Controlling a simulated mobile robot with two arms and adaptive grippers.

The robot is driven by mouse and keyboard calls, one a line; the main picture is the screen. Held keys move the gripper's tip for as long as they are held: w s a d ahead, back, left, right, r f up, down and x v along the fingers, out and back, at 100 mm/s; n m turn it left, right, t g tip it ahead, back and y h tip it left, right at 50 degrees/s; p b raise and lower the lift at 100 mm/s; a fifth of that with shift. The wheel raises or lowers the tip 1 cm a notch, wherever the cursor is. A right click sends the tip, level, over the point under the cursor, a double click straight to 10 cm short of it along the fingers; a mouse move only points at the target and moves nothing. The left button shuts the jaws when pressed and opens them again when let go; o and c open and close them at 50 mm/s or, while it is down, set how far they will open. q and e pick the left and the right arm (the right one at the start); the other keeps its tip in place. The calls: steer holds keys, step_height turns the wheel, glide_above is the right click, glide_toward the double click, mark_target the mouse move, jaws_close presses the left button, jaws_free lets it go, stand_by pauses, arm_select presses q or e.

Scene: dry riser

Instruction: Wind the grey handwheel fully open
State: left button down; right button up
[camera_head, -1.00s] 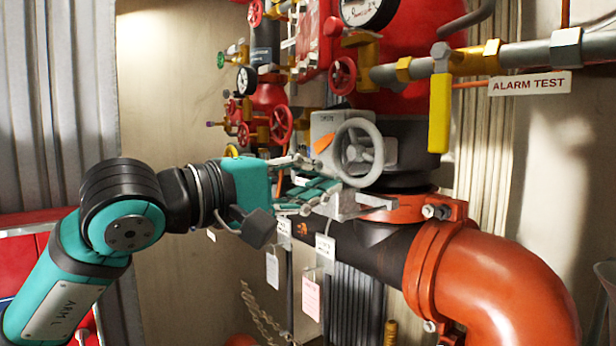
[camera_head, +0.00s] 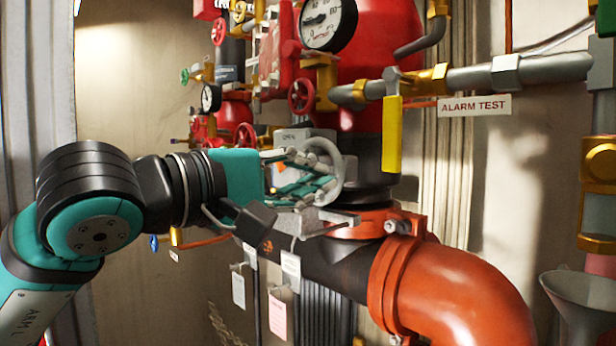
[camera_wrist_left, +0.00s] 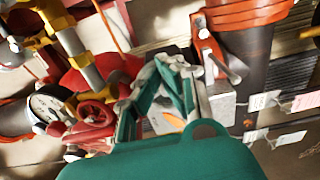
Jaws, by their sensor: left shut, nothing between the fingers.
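The grey handwheel (camera_head: 338,169) sits in front of a grey box (camera_head: 297,135) on the pipework, just above the orange pipe coupling. My left gripper (camera_head: 326,174) reaches in from the left, and its fingers cover much of the wheel's face. The fingers are together with nothing gripped between them. They overlap the wheel in the picture; I cannot tell whether they touch it. In the left wrist view the fingertips (camera_wrist_left: 172,68) are close together among grey parts, and I cannot make out the wheel clearly there. My right gripper is not in view.
A yellow lever (camera_head: 392,134) hangs just right of the wheel. A red handwheel (camera_head: 301,96) and a pressure gauge (camera_head: 328,24) are above. The large orange pipe elbow (camera_head: 455,285) lies below right. Paper tags (camera_head: 277,316) hang below the gripper.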

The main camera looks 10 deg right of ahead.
arm_select(q)
steer(key=shift+x, duration=0.95)
